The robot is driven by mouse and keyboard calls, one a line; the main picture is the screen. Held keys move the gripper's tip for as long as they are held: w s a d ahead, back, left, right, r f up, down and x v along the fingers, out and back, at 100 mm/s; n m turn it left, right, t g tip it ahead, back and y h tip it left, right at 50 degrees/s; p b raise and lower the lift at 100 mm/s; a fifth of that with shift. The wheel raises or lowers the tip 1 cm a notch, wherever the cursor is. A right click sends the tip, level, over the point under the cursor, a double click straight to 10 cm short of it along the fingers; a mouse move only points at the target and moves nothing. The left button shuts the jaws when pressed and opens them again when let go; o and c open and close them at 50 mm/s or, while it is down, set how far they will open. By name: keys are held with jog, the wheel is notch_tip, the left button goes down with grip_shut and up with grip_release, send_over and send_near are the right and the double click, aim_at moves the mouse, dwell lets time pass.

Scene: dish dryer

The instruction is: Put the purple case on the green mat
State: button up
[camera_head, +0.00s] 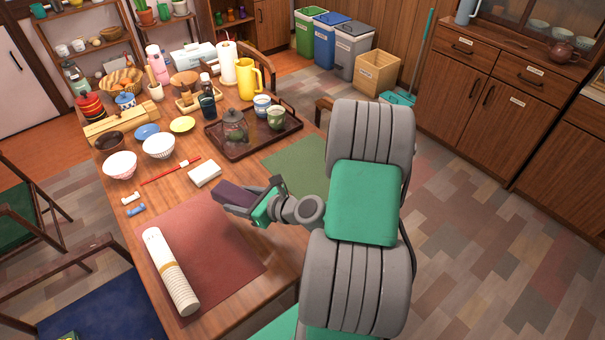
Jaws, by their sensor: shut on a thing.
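The purple case (233,194) is a dark, flat oblong held in my gripper (246,199). My gripper is shut on its right end, and the case points out to the left. It appears over the upper right part of the red mat (222,262); its exact height above the table is hard to tell. The green mat (296,162) lies on the table to the upper right of the case. My arm hides the right part of the green mat.
A rolled white mat (170,272) lies on the red mat's left side. A white box (204,174) sits just left of the case. A dark tray (284,131) with a glass jar and cups stands behind the green mat. The visible green mat is bare.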

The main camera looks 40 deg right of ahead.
jog(key=s+d+r+m+t+h+b, duration=0.1)
jog(key=s+d+r+m+h+b, duration=0.2)
jog(key=d, duration=0.6)
jog(key=s+d+m+h+b, duration=0.15)
jog(key=s+d+b, duration=0.25)
jog(key=d, duration=0.6)
jog(key=shift+h, duration=0.25)
jog(key=w+d+f+b, duration=0.1)
jog(key=w+d+f, duration=0.1)
jog(key=d, duration=0.1)
jog(key=w+d+f+b, duration=0.1)
jog(key=w+d+f, duration=0.1)
jog(key=d+f, duration=0.1)
jog(key=w+d+f+b, duration=0.1)
jog(key=w+d+f, duration=0.1)
jog(key=d+f, duration=0.1)
jog(key=shift+w+d+f, duration=0.1)
jog(key=shift+d+f, duration=0.15)
jog(key=shift+d, duration=0.65)
jog(key=shift+w+d+f, duration=0.1)
jog(key=shift+d+f, duration=0.15)
jog(key=shift+f, duration=0.05)
jog(key=shift+w+d+f+b, duration=0.1)
jog(key=shift+f+b, duration=0.2)
jog(key=shift+f, duration=0.55)
jog(key=shift+w+d+f+b, duration=0.1)
jog(key=shift+f+b, duration=0.2)
jog(key=shift+f, duration=0.55)
